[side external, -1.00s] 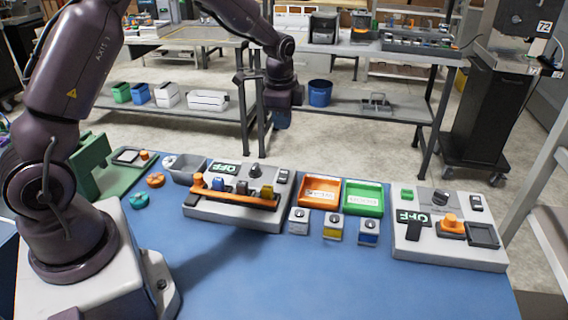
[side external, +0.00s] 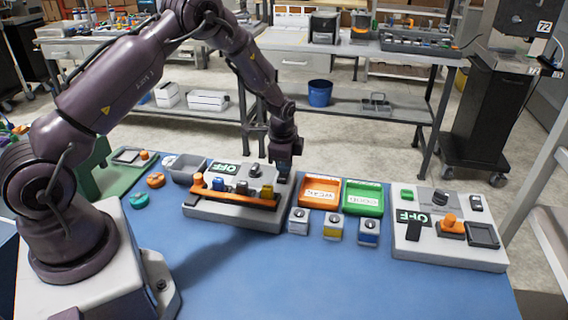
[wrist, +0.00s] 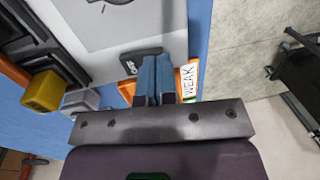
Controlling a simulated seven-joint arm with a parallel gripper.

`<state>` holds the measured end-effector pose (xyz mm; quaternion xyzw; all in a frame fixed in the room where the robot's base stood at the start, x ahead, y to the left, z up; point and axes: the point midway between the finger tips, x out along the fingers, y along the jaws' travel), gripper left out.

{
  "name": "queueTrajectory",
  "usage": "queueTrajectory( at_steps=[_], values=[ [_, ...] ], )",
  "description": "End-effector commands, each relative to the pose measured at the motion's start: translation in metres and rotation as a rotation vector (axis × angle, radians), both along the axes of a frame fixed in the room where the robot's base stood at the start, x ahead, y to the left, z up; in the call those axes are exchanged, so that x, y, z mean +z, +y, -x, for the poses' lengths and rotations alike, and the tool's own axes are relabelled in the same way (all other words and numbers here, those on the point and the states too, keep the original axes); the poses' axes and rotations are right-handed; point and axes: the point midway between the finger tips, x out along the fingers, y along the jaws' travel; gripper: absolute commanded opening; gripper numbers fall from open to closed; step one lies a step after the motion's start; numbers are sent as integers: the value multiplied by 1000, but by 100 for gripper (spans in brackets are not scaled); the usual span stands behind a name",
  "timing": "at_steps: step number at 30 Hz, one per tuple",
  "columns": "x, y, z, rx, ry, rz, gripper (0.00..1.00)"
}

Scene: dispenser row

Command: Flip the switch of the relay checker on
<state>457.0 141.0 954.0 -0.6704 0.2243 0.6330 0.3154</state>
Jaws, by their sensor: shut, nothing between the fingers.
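Two grey units with displays reading OFF stand on the blue table; I take the left one (side external: 232,213) as the relay checker, though no name is readable. It has a black knob, an orange bar and grey, blue and yellow blocks; its display (side external: 238,168) reads OFF. Its small black switch (wrist: 138,64) shows in the wrist view at the unit's edge, partly covered by my fingers. My gripper (side external: 284,174) is shut and empty over that switch, at the unit's back right corner; in the wrist view its blue fingertips (wrist: 155,72) overlap the switch. I cannot tell whether they touch.
An orange WEAK tray (side external: 320,192) and a green GOOD tray (side external: 363,198) stand close right of the unit. Several small dial boxes (side external: 333,227) sit before them. The second grey unit (side external: 449,246) is at the right. The front of the blue table is clear.

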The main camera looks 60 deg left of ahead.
Motion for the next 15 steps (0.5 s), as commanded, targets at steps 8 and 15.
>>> queueTrajectory(
  at_steps=[8,15],
  values=[
    [0,0,0,0,1,1,0],
    [-5,1,-1,-1,36,35,0]
  ],
)
